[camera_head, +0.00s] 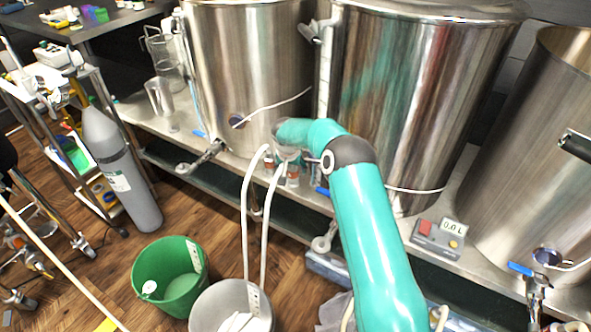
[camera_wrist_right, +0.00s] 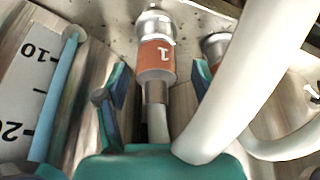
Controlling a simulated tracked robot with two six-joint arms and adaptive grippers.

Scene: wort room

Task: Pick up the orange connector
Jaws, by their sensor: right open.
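An orange connector (camera_wrist_right: 155,58) with a metal body and a "1" on its orange band stands in the middle of the right wrist view. A white hose joins its near end. My right gripper (camera_wrist_right: 159,82) is open, with one teal finger on each side of the connector and visible gaps. In the head view the right gripper (camera_head: 287,153) is at the counter between the two large kettles, partly hidden by its own wrist. Small orange-banded connectors (camera_head: 292,172) show just below it. A second similar connector (camera_wrist_right: 215,46) is to the right, partly hidden. My left gripper is out of view.
White hoses (camera_head: 246,215) hang from the connectors down to a grey bucket (camera_head: 205,309); one crosses close to the right finger in the wrist view. Steel kettles (camera_head: 245,60) stand behind. A green bucket (camera_head: 150,262) and a control box (camera_head: 437,240) are nearby.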

